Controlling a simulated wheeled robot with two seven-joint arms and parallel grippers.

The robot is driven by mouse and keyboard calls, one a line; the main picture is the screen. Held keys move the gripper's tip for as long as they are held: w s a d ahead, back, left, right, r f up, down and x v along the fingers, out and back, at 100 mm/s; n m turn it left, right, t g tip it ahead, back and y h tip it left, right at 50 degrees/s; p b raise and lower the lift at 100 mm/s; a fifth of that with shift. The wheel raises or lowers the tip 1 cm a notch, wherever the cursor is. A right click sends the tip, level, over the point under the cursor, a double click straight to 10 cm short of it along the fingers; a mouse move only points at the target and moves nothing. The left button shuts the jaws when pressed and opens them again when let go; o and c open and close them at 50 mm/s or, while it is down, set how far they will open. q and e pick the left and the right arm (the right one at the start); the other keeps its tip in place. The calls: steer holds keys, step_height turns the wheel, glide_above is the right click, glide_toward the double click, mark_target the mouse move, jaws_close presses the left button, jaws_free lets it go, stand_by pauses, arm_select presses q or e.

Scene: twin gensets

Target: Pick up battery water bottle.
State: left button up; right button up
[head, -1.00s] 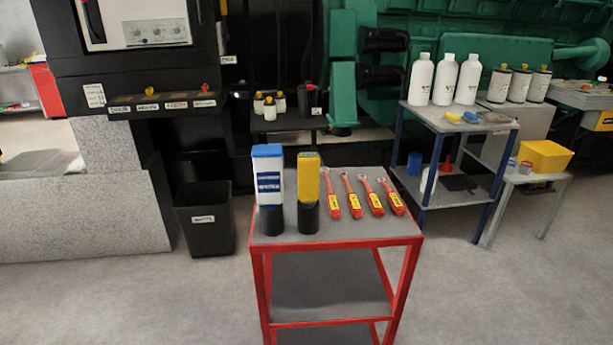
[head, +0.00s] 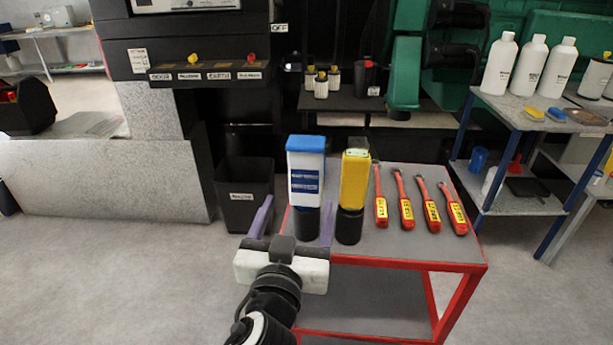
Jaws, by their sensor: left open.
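The battery water bottle (head: 305,183) is white with a blue cap and a blue label. It stands upright in a black round base at the left of the red trolley's top (head: 410,243). My left gripper (head: 296,214) is open, in front of the bottle and low. In the picture, its two purple fingers show on either side of the bottle's black base. Nothing is held between them, and I cannot tell how far the fingertips are from the bottle. My right gripper is not in view.
A yellow tester-like item (head: 355,180) stands in a black base close to the bottle's right. Several red-handled wrenches (head: 405,212) lie further right. A black bin (head: 245,195) stands left of the trolley. A blue-legged shelf (head: 510,120) holds white bottles. The floor at left is clear.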

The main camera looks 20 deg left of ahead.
mark_target(305, 178)
arm_select(q)
steer(key=w, duration=0.1)
steer(key=w+r, duration=0.1)
steer(key=w, duration=0.1)
steer(key=w+a, duration=0.1)
steer(key=shift+w+r+p, duration=0.25)
steer(key=shift+w+p, duration=0.05)
steer(key=shift+p, duration=0.1)
steer(key=shift+w+a+r, duration=0.1)
steer(key=shift+w, duration=0.5)
steer(key=w, duration=0.2)
steer(key=w+p, duration=0.1)
steer(key=shift+w+a, duration=0.2)
steer(key=shift+w, duration=0.55)
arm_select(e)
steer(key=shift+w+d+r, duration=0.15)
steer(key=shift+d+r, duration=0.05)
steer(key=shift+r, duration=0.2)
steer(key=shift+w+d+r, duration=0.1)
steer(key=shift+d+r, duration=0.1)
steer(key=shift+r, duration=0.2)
